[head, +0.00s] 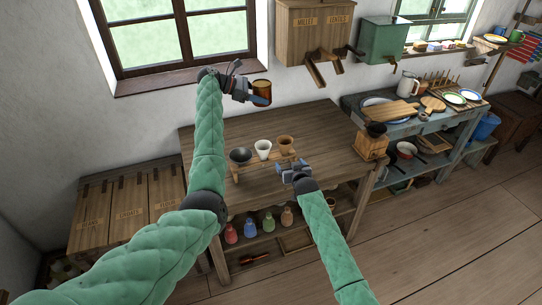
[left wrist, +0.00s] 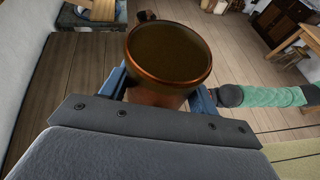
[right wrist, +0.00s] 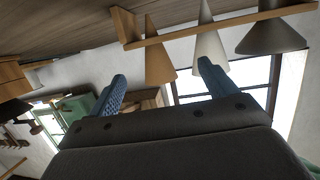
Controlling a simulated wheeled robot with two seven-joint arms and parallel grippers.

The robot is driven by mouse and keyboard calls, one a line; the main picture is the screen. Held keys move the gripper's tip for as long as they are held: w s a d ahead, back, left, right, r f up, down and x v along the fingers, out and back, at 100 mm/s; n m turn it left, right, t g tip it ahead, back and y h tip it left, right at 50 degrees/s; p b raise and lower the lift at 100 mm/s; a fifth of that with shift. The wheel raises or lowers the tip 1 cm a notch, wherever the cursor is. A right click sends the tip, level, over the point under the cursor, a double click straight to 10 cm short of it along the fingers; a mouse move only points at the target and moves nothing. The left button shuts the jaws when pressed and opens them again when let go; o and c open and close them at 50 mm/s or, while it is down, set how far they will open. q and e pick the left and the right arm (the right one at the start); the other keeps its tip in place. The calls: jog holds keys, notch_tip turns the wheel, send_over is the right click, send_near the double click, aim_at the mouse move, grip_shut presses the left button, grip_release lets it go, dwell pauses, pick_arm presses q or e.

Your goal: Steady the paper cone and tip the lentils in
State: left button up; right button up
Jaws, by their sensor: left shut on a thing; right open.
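My left gripper (head: 243,90) is shut on a copper-brown mug (head: 261,93), held up above the far edge of the table. In the left wrist view the mug (left wrist: 170,55) shows a dark brown inside; I cannot make out separate lentils. A wooden rack (head: 263,167) on the table holds a dark grey cone (head: 240,156), a white cone (head: 263,148) and a tan cone (head: 286,142), all points down. Which is the paper cone is not certain. My right gripper (head: 295,170) is open and empty, just in front of the rack. The white cone (right wrist: 209,52) and tan cone (right wrist: 159,55) show beyond its fingers.
The wooden table (head: 215,135) is mostly clear left of the rack. A wooden grinder (head: 372,143) stands at its right edge. Wooden dispensers (head: 312,30) hang on the back wall. Several coloured bottles (head: 249,227) stand on the shelf below.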

jog(key=n+y, duration=0.1)
jog(key=y, duration=0.1)
send_near(261, 144)
jog(key=shift+g, duration=0.3)
jog(key=x, duration=0.9)
jog(key=shift+w+d+r, duration=0.1)
jog(key=shift+r, duration=0.25)
jog(key=shift+c, duration=0.2)
jog(key=c, duration=0.9)
